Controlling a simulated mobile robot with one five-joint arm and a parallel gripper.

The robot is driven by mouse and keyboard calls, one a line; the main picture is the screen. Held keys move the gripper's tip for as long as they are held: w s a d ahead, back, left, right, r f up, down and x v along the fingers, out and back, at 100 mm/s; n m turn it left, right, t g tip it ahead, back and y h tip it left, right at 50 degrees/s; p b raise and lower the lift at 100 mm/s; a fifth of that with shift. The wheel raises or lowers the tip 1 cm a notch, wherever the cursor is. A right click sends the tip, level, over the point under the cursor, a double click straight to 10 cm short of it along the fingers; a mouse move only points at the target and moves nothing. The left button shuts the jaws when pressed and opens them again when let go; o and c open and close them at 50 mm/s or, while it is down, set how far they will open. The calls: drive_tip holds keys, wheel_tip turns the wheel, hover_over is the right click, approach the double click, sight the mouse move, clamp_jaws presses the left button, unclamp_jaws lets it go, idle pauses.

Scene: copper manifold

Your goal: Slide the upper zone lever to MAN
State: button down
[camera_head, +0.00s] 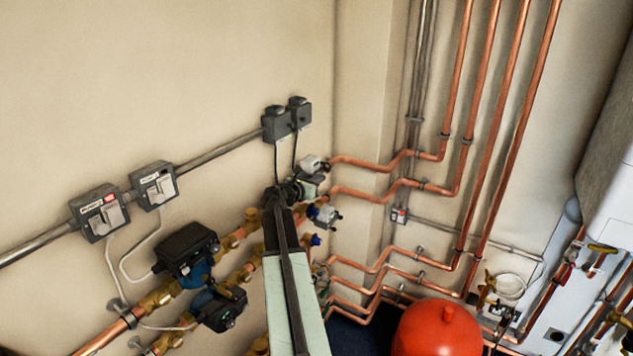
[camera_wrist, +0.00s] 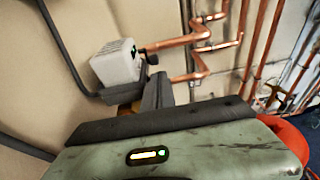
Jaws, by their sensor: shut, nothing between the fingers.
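The upper zone valve (camera_head: 312,168) is a pale box on the upper copper pipe, right beside the end of my arm in the head view. In the wrist view its white-grey head (camera_wrist: 117,63) stands just beyond my fingers, with a small green mark on its side. A small dark piece (camera_wrist: 151,58) sticks out at its right side; I cannot tell if it is the lever. My gripper (camera_head: 283,192) is shut and empty, close to the valve. In the wrist view the fingers (camera_wrist: 158,92) point up toward the valve's right side; contact cannot be told.
A second zone valve (camera_head: 325,214) sits just below. Two dark pumps (camera_head: 187,248) (camera_head: 219,307) are at lower left. Switch boxes (camera_head: 100,213) and grey conduit (camera_head: 215,153) run along the wall. Copper pipes (camera_head: 465,170) and a red vessel (camera_head: 440,330) are to the right.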

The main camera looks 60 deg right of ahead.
drive_tip(key=a+r+p, duration=0.1)
drive_tip(key=a+r, duration=0.1)
drive_tip(key=a, duration=0.7)
drive_tip(key=shift+a+p, duration=0.35)
drive_tip(key=shift+p, duration=0.05)
